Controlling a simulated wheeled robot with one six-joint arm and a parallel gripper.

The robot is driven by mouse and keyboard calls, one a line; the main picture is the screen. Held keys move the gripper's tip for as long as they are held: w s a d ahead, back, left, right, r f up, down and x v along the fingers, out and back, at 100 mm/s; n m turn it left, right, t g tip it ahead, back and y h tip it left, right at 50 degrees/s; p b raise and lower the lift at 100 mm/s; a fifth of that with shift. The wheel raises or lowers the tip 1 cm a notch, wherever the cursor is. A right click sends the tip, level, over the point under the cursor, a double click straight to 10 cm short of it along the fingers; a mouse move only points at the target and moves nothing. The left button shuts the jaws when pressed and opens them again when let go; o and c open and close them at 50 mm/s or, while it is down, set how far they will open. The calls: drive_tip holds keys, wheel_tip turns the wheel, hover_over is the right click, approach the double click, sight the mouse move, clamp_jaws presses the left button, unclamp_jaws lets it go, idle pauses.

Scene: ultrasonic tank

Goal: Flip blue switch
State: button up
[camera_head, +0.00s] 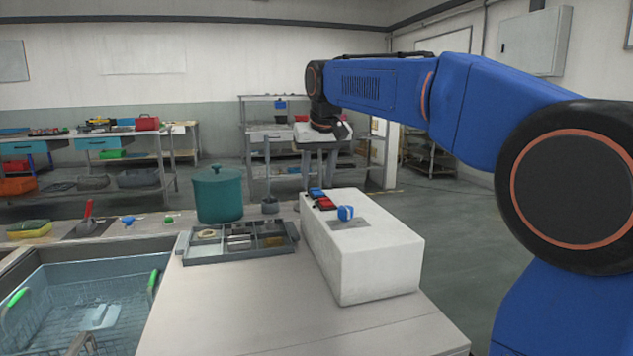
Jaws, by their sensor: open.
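A white box-shaped unit (365,262) stands on the grey worktop. On its top are a blue rocker switch (316,193), a red switch (326,203) behind a blue knob (346,212), and a grey plate under the knob. Which blue part is the switch is hard to tell at this size; the rocker lies toward the far left end. My gripper (333,130) is in the air above and beyond the unit's far end, apart from it. It is open and looks empty; its fingertips are small and dark.
A grey divided tray (240,243) lies left of the unit, with a teal lidded pot (219,194) behind it. A tank with a wire basket (85,300) is at the lower left. The worktop's front (230,310) is clear.

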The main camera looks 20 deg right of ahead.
drive_tip(key=shift+w+f, duration=0.25)
drive_tip(key=shift+f, duration=0.45)
drive_tip(key=shift+c, duration=0.3)
clamp_jaws()
drive_tip(key=shift+w, duration=0.15)
drive_tip(key=shift+w+g, duration=0.2)
drive_tip(key=shift+g, duration=0.5)
drive_tip(key=shift+w+f+g, duration=0.1)
drive_tip(key=shift+w+g, duration=0.05)
drive_tip(key=shift+g, duration=0.55)
